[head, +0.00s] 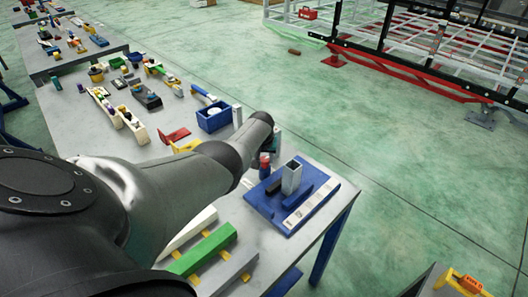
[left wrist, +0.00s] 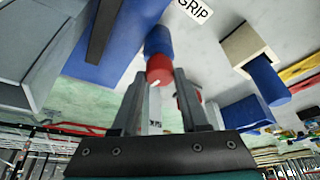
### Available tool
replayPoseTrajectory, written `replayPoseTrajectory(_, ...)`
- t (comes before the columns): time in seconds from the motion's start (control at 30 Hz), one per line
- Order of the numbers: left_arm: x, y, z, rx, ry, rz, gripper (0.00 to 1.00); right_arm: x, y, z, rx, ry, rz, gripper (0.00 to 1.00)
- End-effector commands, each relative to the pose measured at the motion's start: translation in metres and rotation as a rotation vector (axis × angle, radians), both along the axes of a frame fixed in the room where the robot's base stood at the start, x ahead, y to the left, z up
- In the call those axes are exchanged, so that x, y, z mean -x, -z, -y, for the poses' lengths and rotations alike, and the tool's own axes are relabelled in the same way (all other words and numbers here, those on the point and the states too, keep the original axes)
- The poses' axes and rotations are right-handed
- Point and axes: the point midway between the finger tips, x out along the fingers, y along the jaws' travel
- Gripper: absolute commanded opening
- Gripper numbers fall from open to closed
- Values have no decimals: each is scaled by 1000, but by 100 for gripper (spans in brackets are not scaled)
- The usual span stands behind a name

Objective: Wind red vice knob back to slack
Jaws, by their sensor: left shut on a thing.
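The red vice knob (head: 265,159) is at the left edge of the blue vice (head: 325,200) on the grey bench. In the left wrist view the red knob (left wrist: 159,69) sits at the end of a blue cylinder (left wrist: 158,40). My left gripper (left wrist: 158,84) has a finger on each side of the knob and is shut on it. In the head view my arm hides most of this gripper. A grey square tube (head: 291,177) stands upright in the vice between the dark blue jaws (head: 298,193). My right gripper is not in view.
A blue bin (head: 214,118) and a red piece (head: 174,136) lie behind my arm. Green and grey bars (head: 205,249) lie near the front. The bench edge runs right of the vice, with open green floor (head: 400,170) beyond. A trailer frame (head: 420,65) stands behind.

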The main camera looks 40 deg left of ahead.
Motion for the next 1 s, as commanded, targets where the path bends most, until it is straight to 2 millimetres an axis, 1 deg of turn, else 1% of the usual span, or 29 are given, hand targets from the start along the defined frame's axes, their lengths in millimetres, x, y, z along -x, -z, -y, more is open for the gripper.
replayPoseTrajectory(0.1, -1, 0, 1, 0, -55, 1, 0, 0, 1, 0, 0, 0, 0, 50)
replayPoseTrajectory(0.3, -1, 0, 1, 2, -111, 2, 0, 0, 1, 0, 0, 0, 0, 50)
replayPoseTrajectory(0.8, -1, 0, 1, 3, -132, 1, 0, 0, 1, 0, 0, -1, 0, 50)
replayPoseTrajectory(0.83, -1, 0, 1, 3, -132, 1, 45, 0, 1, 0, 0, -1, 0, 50)
replayPoseTrajectory(1.0, -1, 0, 1, 3, -131, 1, 64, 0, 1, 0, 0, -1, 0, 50)
